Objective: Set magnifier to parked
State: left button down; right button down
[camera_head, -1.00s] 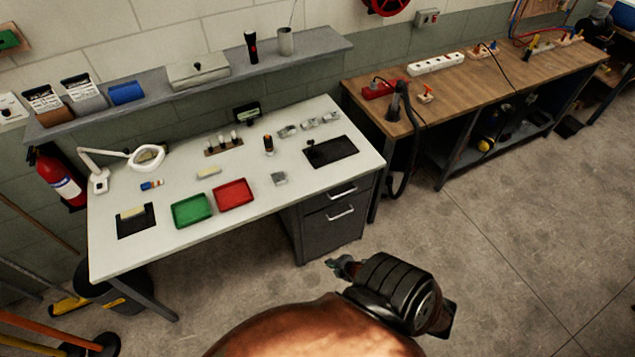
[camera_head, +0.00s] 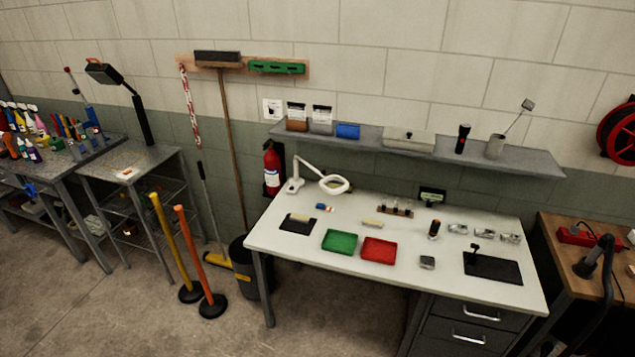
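The magnifier (camera_head: 334,184) is a white ring lens on a jointed white arm. Its base (camera_head: 293,186) stands at the back left corner of the white workbench (camera_head: 300,258). The arm rises from the base and slopes down to the right, so the ring hangs low over the back left part of the bench top. Neither of my grippers shows in the head view now, so nothing is seen touching the magnifier.
On the bench are a green tray (camera_head: 340,242), a red tray (camera_head: 379,250), black mats and small parts. A shelf (camera_head: 535,158) runs above it. Posts (camera_head: 187,257), a bin and a fire extinguisher (camera_head: 272,169) stand at the left. Floor at the lower left is clear.

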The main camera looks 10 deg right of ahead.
aim_at(324, 180)
jog(key=u, duration=0.55)
jog(key=i, duration=0.8)
jog(key=u, duration=0.4)
